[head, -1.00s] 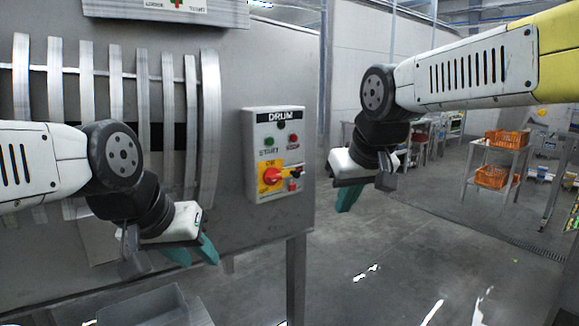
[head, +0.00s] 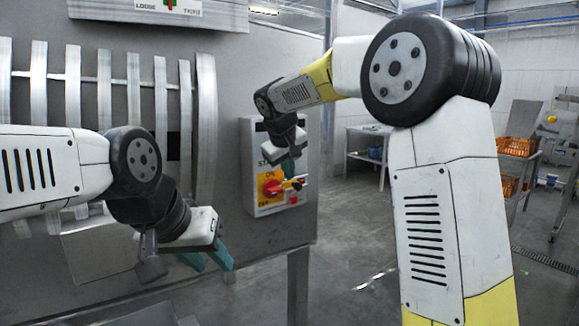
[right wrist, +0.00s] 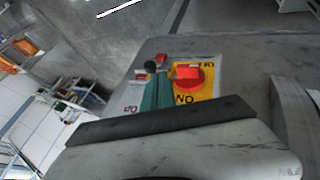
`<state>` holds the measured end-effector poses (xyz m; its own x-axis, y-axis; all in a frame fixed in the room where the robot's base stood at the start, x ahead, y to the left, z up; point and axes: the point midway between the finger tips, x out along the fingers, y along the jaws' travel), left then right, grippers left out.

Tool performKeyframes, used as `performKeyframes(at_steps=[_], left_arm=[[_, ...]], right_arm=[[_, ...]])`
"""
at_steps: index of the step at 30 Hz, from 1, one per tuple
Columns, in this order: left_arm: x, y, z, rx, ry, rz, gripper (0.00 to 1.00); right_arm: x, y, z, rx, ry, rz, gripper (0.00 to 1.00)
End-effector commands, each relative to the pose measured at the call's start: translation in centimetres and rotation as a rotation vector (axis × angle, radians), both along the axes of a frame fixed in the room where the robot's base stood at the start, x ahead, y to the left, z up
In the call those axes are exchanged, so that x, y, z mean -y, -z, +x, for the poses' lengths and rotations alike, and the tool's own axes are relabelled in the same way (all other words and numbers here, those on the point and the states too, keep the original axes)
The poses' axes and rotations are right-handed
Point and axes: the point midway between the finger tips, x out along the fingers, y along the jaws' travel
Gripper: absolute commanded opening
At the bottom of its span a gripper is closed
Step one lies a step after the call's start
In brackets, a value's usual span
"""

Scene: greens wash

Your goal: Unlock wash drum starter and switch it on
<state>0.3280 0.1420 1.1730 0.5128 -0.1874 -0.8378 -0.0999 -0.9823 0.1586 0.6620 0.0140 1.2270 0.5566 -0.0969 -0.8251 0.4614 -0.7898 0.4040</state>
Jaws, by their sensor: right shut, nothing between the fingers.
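The drum starter (head: 249,190) is a grey box on the drum's front panel. Its red rotary switch (head: 272,187) sits on a yellow plate; the switch also shows in the right wrist view (right wrist: 188,78). Small red parts (head: 293,198) lie right of the switch, too small to make out as a lock. My right gripper (head: 288,166) is shut and empty in front of the box, hiding its upper part and buttons. In the right wrist view its teal fingers (right wrist: 156,92) point at the box beside the switch. My left gripper (head: 208,260) has its teal fingers apart, empty, low before the drum.
The slatted drum (head: 205,130) fills the left. A support leg (head: 298,285) stands below the panel's right edge. A table (head: 365,152) and a rack with orange crates (head: 516,146) stand farther back. Open floor lies right of the machine.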

Motion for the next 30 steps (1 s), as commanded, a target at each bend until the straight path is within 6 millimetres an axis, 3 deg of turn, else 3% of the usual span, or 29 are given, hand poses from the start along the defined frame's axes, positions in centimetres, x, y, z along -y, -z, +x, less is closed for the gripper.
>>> performKeyframes(at_steps=[3, 10, 23, 30], left_arm=[[0.0, 0.0, 0.0, 0.000, 0.000, 0.000, 0.36], [0.0, 0.0, 0.0, 0.000, 0.000, 0.000, 0.36], [0.0, 0.0, 0.0, 0.000, 0.000, 0.000, 0.36], [0.0, 0.0, 0.0, 0.000, 0.000, 0.000, 0.36]], right_arm=[[0.3, 1.9, 1.2, -0.002, 0.001, -0.001, 0.00], [0.5, 3.9, 2.6, -0.001, 0.001, 0.000, 0.00], [0.6, 4.3, 2.9, 0.000, 0.002, 0.001, 0.00], [3.6, 4.3, 5.0, 0.000, 0.004, 0.001, 0.00]])
